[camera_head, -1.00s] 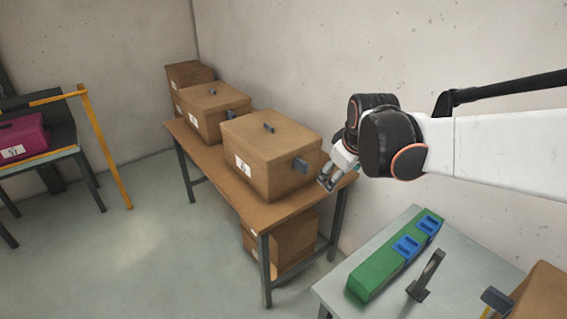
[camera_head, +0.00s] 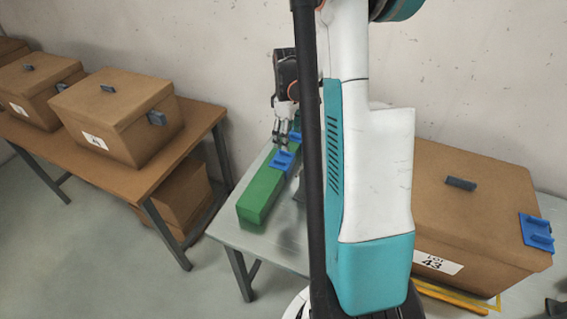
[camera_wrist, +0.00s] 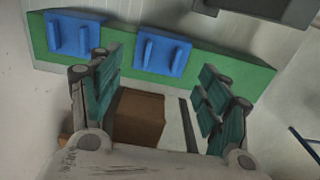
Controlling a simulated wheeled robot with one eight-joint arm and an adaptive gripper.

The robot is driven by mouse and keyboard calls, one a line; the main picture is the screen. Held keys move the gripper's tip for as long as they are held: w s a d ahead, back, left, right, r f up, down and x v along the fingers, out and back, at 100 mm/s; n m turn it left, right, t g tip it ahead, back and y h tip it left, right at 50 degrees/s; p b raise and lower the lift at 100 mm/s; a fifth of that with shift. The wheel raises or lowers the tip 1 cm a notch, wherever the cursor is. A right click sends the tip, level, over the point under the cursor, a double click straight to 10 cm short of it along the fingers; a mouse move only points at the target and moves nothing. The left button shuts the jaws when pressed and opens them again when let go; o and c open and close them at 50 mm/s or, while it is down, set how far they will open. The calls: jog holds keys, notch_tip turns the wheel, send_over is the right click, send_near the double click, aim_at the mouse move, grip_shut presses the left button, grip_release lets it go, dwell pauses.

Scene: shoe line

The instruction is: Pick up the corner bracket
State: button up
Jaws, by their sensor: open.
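Blue ribbed bracket-like pieces show in several places, and I cannot tell which one the task means. One blue piece (camera_head: 283,161) lies on the green block (camera_head: 258,205), with a second blue piece (camera_head: 295,137) at its far end. A third blue piece (camera_head: 537,232) sits at the right edge of a brown box's lid. My gripper (camera_head: 283,138) is open and empty, near the far end of the green block. In the wrist view, the two blue pieces (camera_wrist: 163,53) (camera_wrist: 75,34) lie beyond the spread fingers of my gripper (camera_wrist: 165,90).
The green block stands on a grey table (camera_head: 230,228). To its right is a brown box (camera_head: 470,215) with a LOT 43 label. A brown table (camera_head: 205,125) with lidded boxes stands at left, the wall behind. My arm hides the grey table's middle.

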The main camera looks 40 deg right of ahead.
aim_at(286, 161)
jog(key=f+b, duration=0.1)
jog(key=f, duration=0.2)
jog(key=f+b, duration=0.1)
jog(key=f, duration=0.1)
jog(key=f+b, duration=0.1)
jog(key=f, duration=0.2)
jog(key=shift+a+f, duration=0.25)
jog(key=shift+f, duration=0.05)
jog(key=shift+s+r, duration=0.1)
jog(key=c, duration=1.2)
